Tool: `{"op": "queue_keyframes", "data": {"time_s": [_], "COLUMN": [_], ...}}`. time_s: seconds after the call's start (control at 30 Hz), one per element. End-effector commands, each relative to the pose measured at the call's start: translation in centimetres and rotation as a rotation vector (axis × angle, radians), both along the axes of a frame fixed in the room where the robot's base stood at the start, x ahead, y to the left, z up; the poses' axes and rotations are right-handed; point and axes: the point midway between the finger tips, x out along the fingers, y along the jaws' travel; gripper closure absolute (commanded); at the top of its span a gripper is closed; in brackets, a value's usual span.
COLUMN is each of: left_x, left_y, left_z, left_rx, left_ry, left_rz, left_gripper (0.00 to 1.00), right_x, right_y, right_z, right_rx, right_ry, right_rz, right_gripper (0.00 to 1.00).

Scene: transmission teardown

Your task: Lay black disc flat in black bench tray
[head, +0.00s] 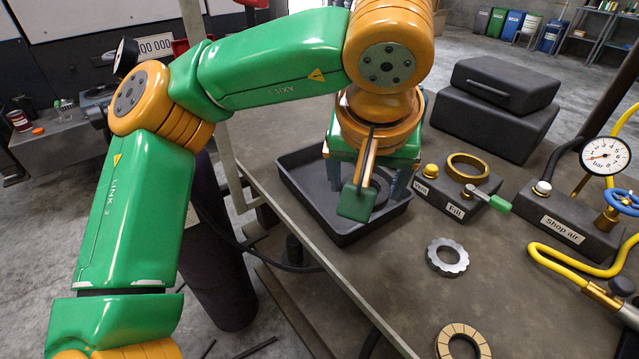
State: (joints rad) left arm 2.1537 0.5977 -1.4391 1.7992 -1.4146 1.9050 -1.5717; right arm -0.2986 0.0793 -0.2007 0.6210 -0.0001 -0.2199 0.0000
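The black bench tray (300,196) is a shallow square tray with raised walls, on the bench near its left edge. My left gripper (368,185) points down over the tray's right part, its two blue-grey fingers wide apart. Between them a dark curved shape, seemingly the black disc (384,186), shows low in the tray, mostly hidden by the gripper and a green plate on it. I cannot tell whether the fingers touch the disc or whether it lies fully flat. My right gripper is not in view.
Right of the tray stands a block with Vent and Fill labels (451,198) holding a brass ring. A toothed metal ring (447,257) and a tan segmented ring (462,343) lie nearer. A Shop air block (566,219), yellow hose and black cases (495,122) stand right and behind.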

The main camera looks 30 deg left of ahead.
Motion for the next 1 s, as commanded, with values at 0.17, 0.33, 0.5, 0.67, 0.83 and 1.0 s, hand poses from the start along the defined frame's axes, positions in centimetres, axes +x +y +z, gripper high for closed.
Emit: {"op": "queue_keyframes", "data": {"time_s": [0.17, 0.33, 0.5, 0.67, 0.83, 1.0], "left_x": [1.0, 1.8, 4.5, 7.5, 9.4, 10.4], "left_y": [-0.5, -0.2, 3.0, 6.1, 8.2, 9.2], "left_z": [0.2, 0.2, -1.7, -3.7, -6.9, -8.6], "left_rx": [-0.006, -0.012, -0.012, -0.014, -0.009, -0.008], "left_ry": [0.015, 0.029, 0.035, 0.036, 0.032, 0.029], "left_rz": [0.023, 0.036, 0.041, 0.041, 0.038, 0.036], "left_gripper": [0.84, 0.84, 0.84, 0.84, 0.84, 0.84], "right_x": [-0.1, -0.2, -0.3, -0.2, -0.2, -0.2], "right_y": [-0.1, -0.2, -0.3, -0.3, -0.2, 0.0], "right_z": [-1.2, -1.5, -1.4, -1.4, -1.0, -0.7], "right_rx": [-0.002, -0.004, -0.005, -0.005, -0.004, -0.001], "right_ry": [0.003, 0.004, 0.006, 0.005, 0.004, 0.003], "right_rz": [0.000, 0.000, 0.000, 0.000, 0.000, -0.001], "right_gripper": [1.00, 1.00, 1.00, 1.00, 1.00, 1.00]}}
